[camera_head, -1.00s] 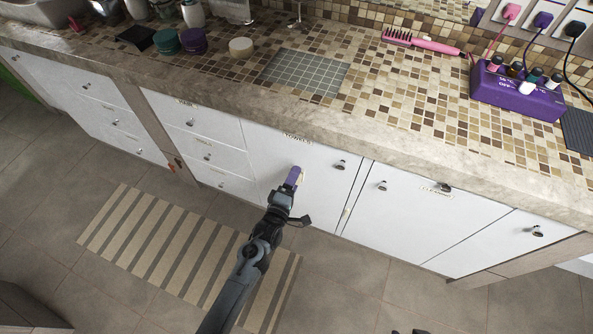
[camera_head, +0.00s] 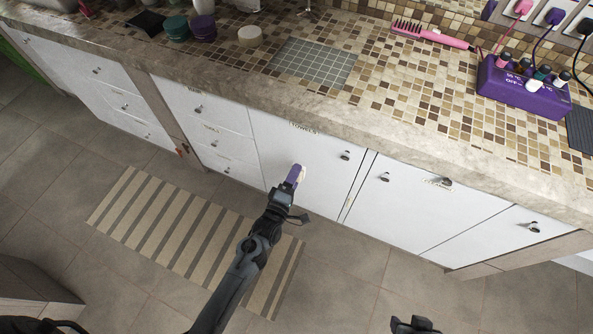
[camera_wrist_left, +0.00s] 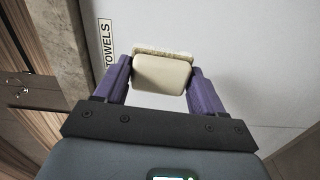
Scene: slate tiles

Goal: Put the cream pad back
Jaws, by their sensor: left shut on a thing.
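My left gripper (camera_head: 297,174) is shut on the cream pad (camera_wrist_left: 162,73), held between its two purple fingers in the left wrist view. The pad has rounded corners and a paler fuzzy edge on its far side. In the head view only a small pale bit of it (camera_head: 301,171) shows at the fingertips. The gripper is in front of the white cabinet door marked TOWELS (camera_head: 305,140), below the counter edge. A dark part at the bottom edge looks like my right gripper (camera_head: 414,325); its fingers cannot be made out.
The mosaic counter (camera_head: 390,85) holds a grey grid tile patch (camera_head: 313,62), a round cream object (camera_head: 249,36), teal (camera_head: 176,28) and purple (camera_head: 202,28) tubs, a pink brush (camera_head: 432,35) and a purple bottle holder (camera_head: 520,91). A striped mat (camera_head: 180,235) lies on the floor.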

